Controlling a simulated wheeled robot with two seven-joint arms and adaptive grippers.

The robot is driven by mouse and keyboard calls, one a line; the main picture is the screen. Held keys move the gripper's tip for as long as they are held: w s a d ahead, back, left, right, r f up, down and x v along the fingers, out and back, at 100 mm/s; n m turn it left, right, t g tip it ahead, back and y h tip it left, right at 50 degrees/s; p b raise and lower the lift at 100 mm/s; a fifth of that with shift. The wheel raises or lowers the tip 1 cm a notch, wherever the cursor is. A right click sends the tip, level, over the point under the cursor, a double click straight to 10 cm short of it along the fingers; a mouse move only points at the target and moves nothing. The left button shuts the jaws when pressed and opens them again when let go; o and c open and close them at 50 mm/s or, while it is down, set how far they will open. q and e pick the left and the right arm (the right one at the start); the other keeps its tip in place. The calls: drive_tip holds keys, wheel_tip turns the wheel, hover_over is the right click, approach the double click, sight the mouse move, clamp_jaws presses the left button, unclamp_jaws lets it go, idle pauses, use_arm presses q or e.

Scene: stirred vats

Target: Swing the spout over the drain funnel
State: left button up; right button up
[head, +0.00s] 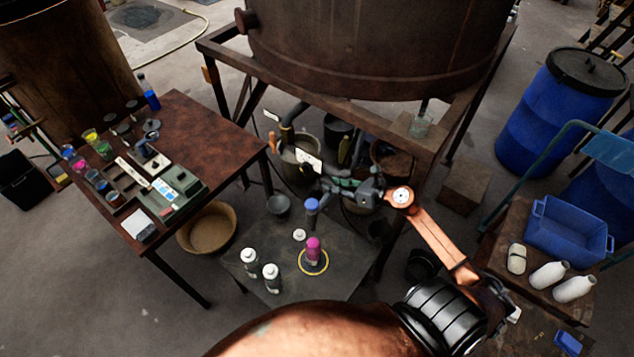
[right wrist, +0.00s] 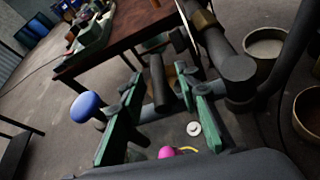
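The spout seems to be the dark pipe (right wrist: 240,78) that runs across under the vat; a blue knob (right wrist: 86,106) shows at its left end, and also in the head view (head: 312,204). My right gripper (head: 338,184) is beside this pipework below the vat frame. A small grey bowl (head: 279,205), possibly the drain funnel, is left of the blue knob. My left gripper is out of view.
A low dark table (head: 345,284) holds a pink-topped bottle (head: 313,246) within a yellow ring and several white-capped bottles. The vat (head: 375,45) stands on a rusty frame above. A brown worktable (head: 190,125) is at left; a blue crate (head: 565,235) is at right.

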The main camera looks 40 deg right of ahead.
drive_tip(key=x, duration=0.6)
drive_tip(key=shift+w+a, duration=0.15)
drive_tip(key=shift+w, duration=0.2)
drive_tip(key=shift+c, duration=0.2)
clamp_jaws()
